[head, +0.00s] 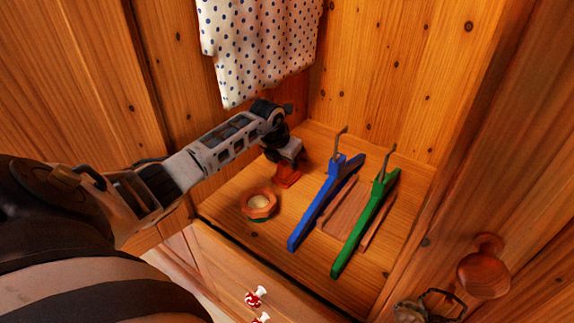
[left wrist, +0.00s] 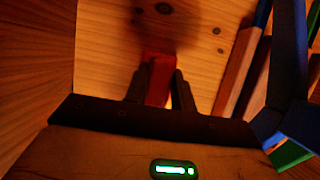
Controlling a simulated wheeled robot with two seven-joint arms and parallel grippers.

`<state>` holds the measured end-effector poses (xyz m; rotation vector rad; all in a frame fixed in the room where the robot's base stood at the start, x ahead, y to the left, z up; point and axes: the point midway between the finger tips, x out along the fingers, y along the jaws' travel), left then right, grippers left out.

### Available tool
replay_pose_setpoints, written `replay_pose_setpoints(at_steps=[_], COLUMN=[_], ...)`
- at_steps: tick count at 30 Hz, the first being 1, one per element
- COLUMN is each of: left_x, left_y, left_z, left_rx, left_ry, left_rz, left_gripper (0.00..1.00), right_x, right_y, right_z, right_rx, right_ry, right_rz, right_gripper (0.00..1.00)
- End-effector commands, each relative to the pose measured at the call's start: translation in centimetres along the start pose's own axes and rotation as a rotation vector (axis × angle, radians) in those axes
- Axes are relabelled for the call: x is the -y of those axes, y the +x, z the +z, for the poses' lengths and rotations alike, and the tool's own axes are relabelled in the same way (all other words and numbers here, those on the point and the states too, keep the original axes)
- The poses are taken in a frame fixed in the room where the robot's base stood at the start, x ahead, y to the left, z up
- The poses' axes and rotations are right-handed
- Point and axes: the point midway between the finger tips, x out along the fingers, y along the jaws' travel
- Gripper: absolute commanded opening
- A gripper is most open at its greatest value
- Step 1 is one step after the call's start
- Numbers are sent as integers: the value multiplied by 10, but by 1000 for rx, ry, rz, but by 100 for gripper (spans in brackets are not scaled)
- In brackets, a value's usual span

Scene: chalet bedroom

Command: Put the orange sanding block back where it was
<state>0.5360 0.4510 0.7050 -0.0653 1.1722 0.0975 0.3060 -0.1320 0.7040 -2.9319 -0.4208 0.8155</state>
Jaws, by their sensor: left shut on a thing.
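The orange sanding block (head: 287,176) is in my left gripper (head: 288,163), at the back left of the wooden wardrobe floor (head: 232,189). The gripper points down and is shut on the block. In the left wrist view the block (left wrist: 158,80) sits between the two dark fingers (left wrist: 158,88). The block is at or just above the floor; I cannot tell whether it touches. My right gripper does not show clearly in the head view.
A round orange-brown dish (head: 259,204) stands in front. A dotted cloth (head: 262,45) hangs above.

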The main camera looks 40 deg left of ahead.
Motion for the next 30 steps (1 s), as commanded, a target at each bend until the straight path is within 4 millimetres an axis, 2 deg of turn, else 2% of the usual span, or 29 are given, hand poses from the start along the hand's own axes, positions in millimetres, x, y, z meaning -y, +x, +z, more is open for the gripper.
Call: replay_pose_setpoints(at_steps=[9, 10, 12, 23, 26, 30], left_x=[0, 0, 0, -1, -1, -2], left_y=[2, 1, 1, -5, -18, -48], left_z=[0, 0, 0, 1, 2, 2], left_rx=[2, 2, 2, 3, 5, 5], left_ry=[0, 0, 0, 0, 2, 2], left_rz=[1, 0, 0, 1, 2, 4], left_gripper=[4, 30, 47, 47, 47, 47], right_x=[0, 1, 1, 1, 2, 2], right_y=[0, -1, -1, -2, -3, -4], right_z=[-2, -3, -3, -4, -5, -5], right_rx=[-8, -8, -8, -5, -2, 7], right_ry=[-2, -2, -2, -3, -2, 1], right_rz=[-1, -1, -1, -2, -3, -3], right_gripper=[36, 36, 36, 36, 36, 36])
